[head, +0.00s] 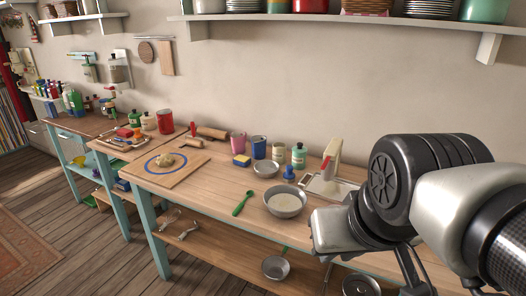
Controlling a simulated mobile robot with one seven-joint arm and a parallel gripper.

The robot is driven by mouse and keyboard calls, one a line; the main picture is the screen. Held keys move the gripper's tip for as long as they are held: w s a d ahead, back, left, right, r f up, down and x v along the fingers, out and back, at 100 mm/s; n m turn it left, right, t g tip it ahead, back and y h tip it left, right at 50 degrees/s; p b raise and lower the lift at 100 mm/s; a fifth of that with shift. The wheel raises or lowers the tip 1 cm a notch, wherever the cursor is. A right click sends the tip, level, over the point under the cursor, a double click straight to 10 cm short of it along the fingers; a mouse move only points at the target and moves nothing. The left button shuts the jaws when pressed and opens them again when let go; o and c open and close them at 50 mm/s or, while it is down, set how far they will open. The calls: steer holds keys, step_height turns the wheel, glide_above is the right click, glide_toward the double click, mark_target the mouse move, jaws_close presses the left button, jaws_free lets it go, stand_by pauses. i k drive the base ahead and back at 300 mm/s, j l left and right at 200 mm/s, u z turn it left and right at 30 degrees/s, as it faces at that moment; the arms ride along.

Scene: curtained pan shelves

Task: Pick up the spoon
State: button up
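A green spoon (242,204) lies on the wooden table (215,184), near its front edge and left of a metal bowl. My arm fills the right side of the head view. Dark, thin parts that may belong to my gripper (412,270) show low at the right, well to the right of the spoon and apart from it. The fingertips are not clearly seen, so I cannot tell whether they are open or shut.
A metal bowl (285,201) with pale contents stands just right of the spoon. A board (180,180) with dough is at the left. Cups, a sponge (241,160) and bottles stand behind. Bare tabletop lies left of the spoon. Pans and utensils sit on the lower shelf.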

mark_target(249, 193)
steer(key=i+j, duration=0.2)
steer(key=i+j+z, duration=0.15)
steer(key=j, duration=0.3)
steer(key=i+j, duration=0.25)
steer(key=i+j+z, duration=0.1)
steer(key=j, duration=0.3)
steer(key=i+j+z, duration=0.35)
steer(key=j, duration=0.3)
steer(key=i+j+z, duration=0.2)
steer(key=j, duration=0.15)
steer(key=k+u, duration=0.1)
steer(key=u, duration=0.25)
